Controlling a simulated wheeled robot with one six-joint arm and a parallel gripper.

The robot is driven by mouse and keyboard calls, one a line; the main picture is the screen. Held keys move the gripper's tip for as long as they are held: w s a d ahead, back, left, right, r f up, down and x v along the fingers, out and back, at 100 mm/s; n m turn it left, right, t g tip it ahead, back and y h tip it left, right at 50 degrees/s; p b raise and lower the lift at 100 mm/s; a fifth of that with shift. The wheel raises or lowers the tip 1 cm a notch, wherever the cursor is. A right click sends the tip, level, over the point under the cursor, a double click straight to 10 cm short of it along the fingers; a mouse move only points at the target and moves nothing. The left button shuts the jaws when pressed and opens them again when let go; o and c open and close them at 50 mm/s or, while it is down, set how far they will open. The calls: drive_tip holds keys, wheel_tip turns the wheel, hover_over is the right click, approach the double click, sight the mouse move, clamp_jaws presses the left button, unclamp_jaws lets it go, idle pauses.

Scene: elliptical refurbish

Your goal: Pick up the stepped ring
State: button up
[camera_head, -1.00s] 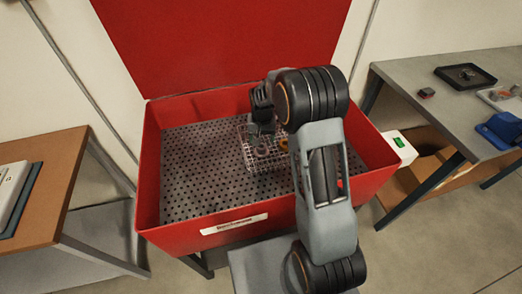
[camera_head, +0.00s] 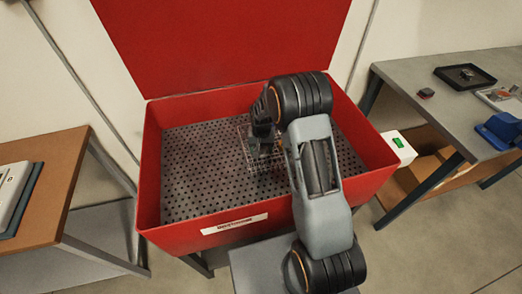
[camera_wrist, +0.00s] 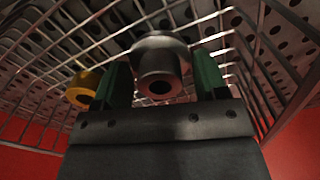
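The stepped ring (camera_wrist: 158,68) is a grey metal piece with a wide flange and a narrower bored end, in the wrist view. It sits inside a wire basket (camera_wrist: 262,62). My gripper (camera_wrist: 162,75) has its two green fingers on either side of the ring. Narrow gaps show between the fingers and the ring's narrower end, so it looks open around it. In the head view, my gripper (camera_head: 265,150) reaches down into the basket (camera_head: 250,164), and the ring is hidden behind it.
A brass-coloured ring (camera_wrist: 83,88) lies in the basket left of my gripper. The basket stands on the perforated floor (camera_head: 200,185) of a red washer tub (camera_head: 150,180) with its lid (camera_head: 220,40) raised. Tub walls surround my arm. A grey table (camera_head: 430,75) stands right, a brown one (camera_head: 60,165) left.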

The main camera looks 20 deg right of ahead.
drive_tip(key=c, duration=1)
drive_tip(key=shift+c, duration=0.2)
drive_tip(key=shift+r, duration=0.2)
